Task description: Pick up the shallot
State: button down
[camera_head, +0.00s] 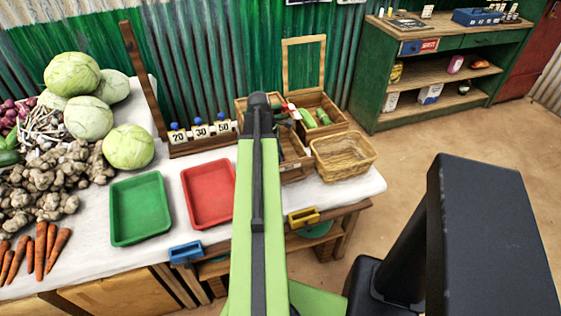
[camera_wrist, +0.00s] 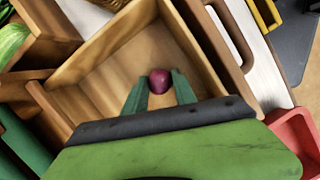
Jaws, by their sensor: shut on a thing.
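The shallot (camera_wrist: 159,81) is small, round and purple. In the wrist view it sits between the two green fingers of my gripper (camera_wrist: 159,88), which is shut on it. Around and below it is a wooden compartment (camera_wrist: 111,42) with a bare floor. I cannot tell whether the shallot touches that floor. In the head view my green arm covers the gripper and the shallot, and only part of the wooden crate (camera_head: 297,171) shows beside the arm.
A red tray (camera_head: 190,205) and a green tray (camera_head: 118,225) lie empty left of my arm. A wicker basket (camera_head: 343,168) stands right of the crate. Wooden walls surround the gripper closely. Cabbages, ginger and carrots (camera_head: 40,250) fill the table's left side.

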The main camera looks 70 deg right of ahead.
jog(key=shift+r, duration=0.1)
notch_tip(320, 180, up, 10)
jog(key=p, duration=1)
